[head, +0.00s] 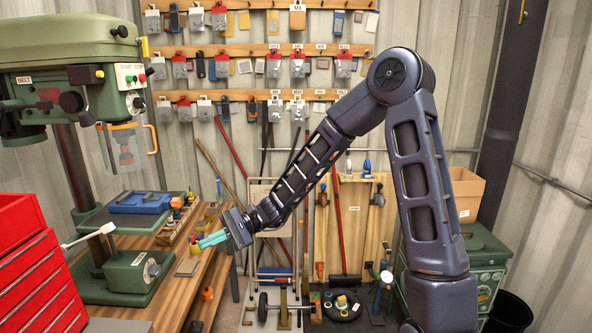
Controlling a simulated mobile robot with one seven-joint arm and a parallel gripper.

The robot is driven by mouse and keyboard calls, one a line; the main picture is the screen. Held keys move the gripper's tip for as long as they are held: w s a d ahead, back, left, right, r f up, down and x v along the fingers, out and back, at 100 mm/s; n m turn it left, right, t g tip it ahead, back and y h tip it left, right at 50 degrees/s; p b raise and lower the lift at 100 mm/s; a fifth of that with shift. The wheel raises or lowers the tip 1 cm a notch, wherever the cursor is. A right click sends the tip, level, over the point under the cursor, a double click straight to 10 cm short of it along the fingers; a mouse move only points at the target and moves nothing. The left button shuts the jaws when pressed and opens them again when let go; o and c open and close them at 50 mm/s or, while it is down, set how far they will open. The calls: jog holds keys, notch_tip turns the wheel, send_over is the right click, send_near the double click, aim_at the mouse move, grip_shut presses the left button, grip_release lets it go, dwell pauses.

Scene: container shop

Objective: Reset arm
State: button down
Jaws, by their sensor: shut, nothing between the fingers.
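My arm is raised and bent in front of the robot, with its elbow high at the right. My gripper (206,242) is at the lower end of the forearm, left of the middle. Its teal fingers point left and lie close together, shut with nothing held. It appears over or in front of the right edge of the wooden workbench (185,291); its exact height above the bench is hard to tell.
A green drill press (75,40) and a red tool chest (38,265) stand at the left. A green cabinet (484,262) with a cardboard box (466,192) stands at the right.

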jog(key=w+d+r+n+t+h, duration=0.15)
jog(key=d+t+h, duration=0.25)
jog(key=d, duration=1)
jog(key=w+d+r+n+t+h, duration=0.15)
jog(key=d+t+h, duration=0.25)
jog(key=d, duration=0.9)
jog(key=s+d+r+t+h, duration=0.1)
jog(key=d+r+t, duration=0.1)
jog(key=d, duration=0.6)
jog(key=s+d+r+m+t+h, duration=0.1)
jog(key=s+d+r+t+h, duration=0.1)
jog(key=d, duration=0.6)
jog(key=s+d+r+m+t+h, duration=0.1)
jog(key=s+d+r+t+h, duration=0.1)
jog(key=d, duration=0.5)
jog(key=shift+d+r+t, duration=0.4)
jog(key=shift+r+t, duration=0.05)
jog(key=shift+t, duration=0.05)
jog(key=c, duration=2.1)
grip_release()
jog(key=shift+s, duration=0.1)
